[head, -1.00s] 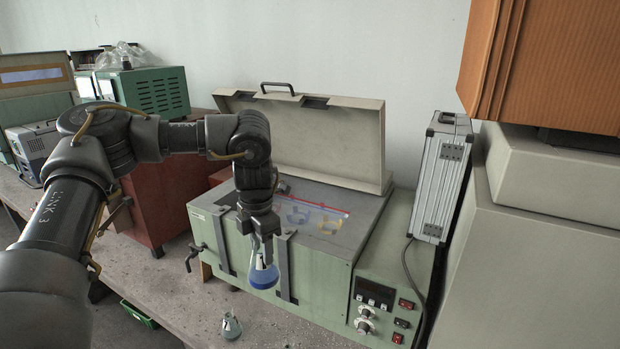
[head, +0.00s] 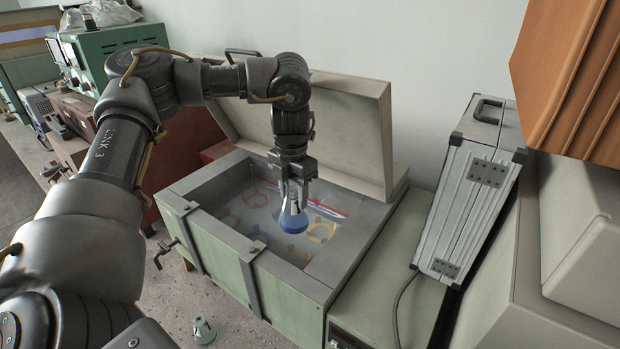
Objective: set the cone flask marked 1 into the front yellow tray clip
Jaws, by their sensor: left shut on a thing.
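My left gripper (head: 296,172) points down and is shut on the neck of a cone flask (head: 293,217) with blue liquid in its base. The flask is upright over the sunken tray of the green bath; its mark cannot be read here. A yellow clip (head: 322,232) shows in the tray just right of the flask. Other coloured clips, blue and red among them, lie left of and behind it. The flask and gripper hide part of the tray, and the flask's height above it is hard to tell. My right gripper is out of view.
The bath's lid (head: 352,125) stands open behind the tray. A silver case (head: 470,190) stands to the right, and the tray's raised rim (head: 224,238) surrounds the opening.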

